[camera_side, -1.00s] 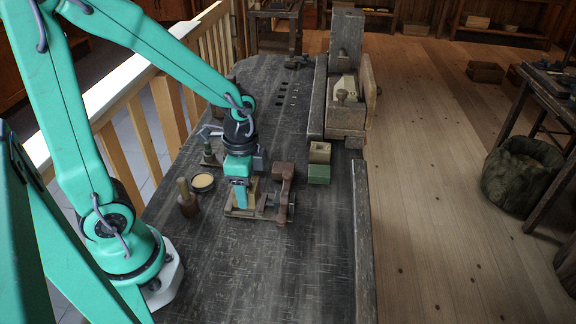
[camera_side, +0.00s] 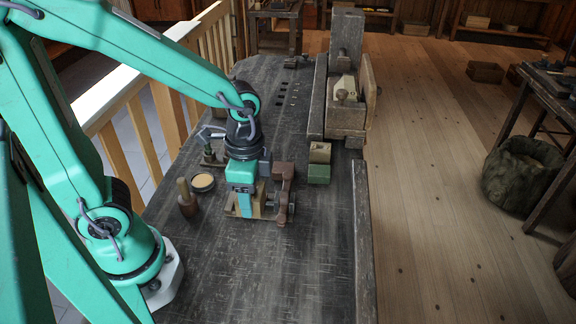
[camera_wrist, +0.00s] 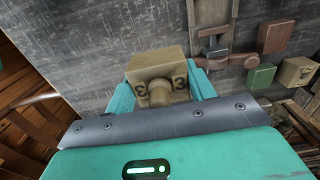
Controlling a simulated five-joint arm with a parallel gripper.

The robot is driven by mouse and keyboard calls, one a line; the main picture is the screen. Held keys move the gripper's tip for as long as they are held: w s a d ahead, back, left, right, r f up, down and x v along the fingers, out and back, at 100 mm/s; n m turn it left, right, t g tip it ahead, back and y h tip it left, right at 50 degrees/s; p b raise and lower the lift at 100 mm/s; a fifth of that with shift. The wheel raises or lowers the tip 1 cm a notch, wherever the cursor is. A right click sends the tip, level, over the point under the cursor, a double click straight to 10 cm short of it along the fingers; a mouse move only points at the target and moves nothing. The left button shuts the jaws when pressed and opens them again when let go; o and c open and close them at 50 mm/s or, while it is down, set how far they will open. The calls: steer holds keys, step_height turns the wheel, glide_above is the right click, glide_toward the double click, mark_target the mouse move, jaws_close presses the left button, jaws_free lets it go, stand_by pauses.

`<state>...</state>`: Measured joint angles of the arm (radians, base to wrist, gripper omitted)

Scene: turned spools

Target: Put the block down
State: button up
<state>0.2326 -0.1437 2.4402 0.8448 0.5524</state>
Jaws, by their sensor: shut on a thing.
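A tan block (camera_wrist: 155,66) with dark numerals and a rounded knob facing the wrist camera sits between the teal jaws of my gripper (camera_wrist: 162,88). My gripper (camera_side: 241,208) is shut on it, low over the dark workbench (camera_side: 300,265). In the side view the jaws and wrist hide most of the block. I cannot tell whether its underside touches the bench.
A brown wooden tool (camera_side: 283,190) stands close on the right of my gripper. A mallet (camera_side: 187,200) and a round tin (camera_side: 202,182) stand on the left. The near bench is clear.

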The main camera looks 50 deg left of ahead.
stand_by(0.3)
steer(key=shift+w+d, duration=0.35)
steer(key=shift+d, duration=0.1)
steer(key=w+d, duration=0.2)
steer(key=d, duration=0.5)
steer(key=w+d, duration=0.3)
steer(key=d, duration=0.4)
steer(key=shift+d+f, duration=0.15)
steer(key=shift+d, duration=0.1)
steer(key=w+a+f, duration=0.2)
steer(key=w, duration=0.1)
steer(key=w+a+f, duration=0.2)
steer(key=w+a, duration=0.1)
steer(key=w+a+f, duration=0.2)
steer(key=w+f, duration=0.1)
steer(key=shift+a, duration=0.3)
steer(key=shift+s+f, duration=0.1)
steer(key=shift+f, duration=1.9)
steer(key=shift+f, duration=0.1)
